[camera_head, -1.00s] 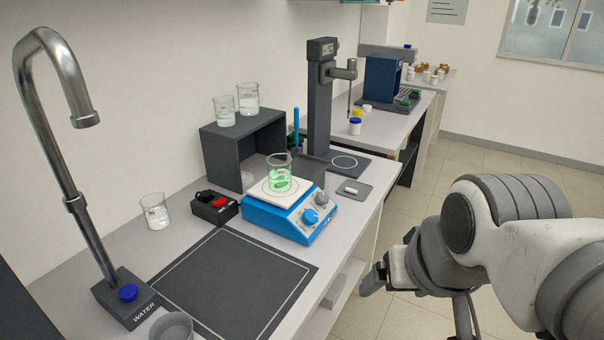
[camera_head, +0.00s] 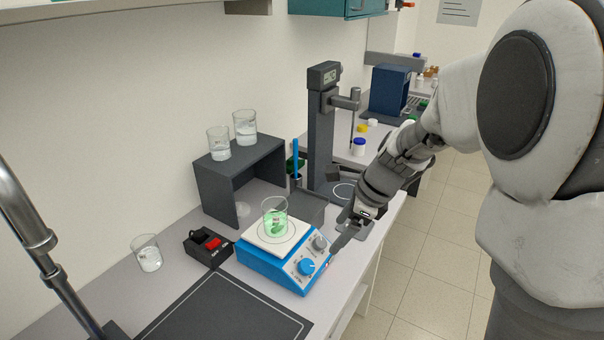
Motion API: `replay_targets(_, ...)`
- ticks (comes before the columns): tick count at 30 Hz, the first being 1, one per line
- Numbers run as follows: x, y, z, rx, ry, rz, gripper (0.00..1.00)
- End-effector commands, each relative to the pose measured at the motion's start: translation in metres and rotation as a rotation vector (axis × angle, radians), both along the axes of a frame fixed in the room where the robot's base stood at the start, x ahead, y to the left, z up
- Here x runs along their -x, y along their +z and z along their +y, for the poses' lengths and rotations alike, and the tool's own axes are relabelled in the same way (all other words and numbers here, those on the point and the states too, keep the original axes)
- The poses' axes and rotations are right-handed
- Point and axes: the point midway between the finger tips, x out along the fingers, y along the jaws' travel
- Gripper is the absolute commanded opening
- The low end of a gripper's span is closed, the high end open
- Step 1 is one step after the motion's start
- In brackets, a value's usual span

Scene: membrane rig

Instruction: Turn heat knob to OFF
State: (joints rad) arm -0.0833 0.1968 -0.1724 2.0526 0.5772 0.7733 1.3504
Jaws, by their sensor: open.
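A blue hotplate stirrer (camera_head: 270,268) with a white top plate stands on the bench. Its slanted front panel carries a blue knob (camera_head: 306,267) and a grey knob (camera_head: 320,242); their labels are too small to read. A beaker with green liquid (camera_head: 275,222) stands on the top plate. My gripper (camera_head: 339,244) is open and empty, just right of the front panel, near the grey knob. Its fingers point down toward the panel's right edge. Whether a finger touches the panel cannot be told.
A black box with a red switch (camera_head: 210,245) and a beaker (camera_head: 148,256) stand left of the hotplate. A dark shelf (camera_head: 216,190) with two beakers is behind. A tall stirrer stand (camera_head: 320,135) rises at the back. A dark mat (camera_head: 225,312) lies clear in front.

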Motion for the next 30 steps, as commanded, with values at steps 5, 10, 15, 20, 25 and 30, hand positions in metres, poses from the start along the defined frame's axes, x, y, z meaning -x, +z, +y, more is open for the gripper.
replay_targets(5, -0.028, -0.019, 0.0, -0.072, -0.259, 0.124, 0.86)
replay_targets(10, -0.043, -0.035, 0.0, -0.109, -0.413, 0.19, 0.86)
replay_targets(15, -0.048, -0.045, 0.001, -0.121, -0.464, 0.213, 0.86)
replay_targets(20, -0.051, -0.065, 0.008, -0.121, -0.465, 0.216, 0.86)
replay_targets(25, -0.057, -0.099, 0.02, -0.12, -0.464, 0.217, 0.86)
replay_targets(30, -0.064, -0.131, 0.033, -0.12, -0.466, 0.215, 0.86)
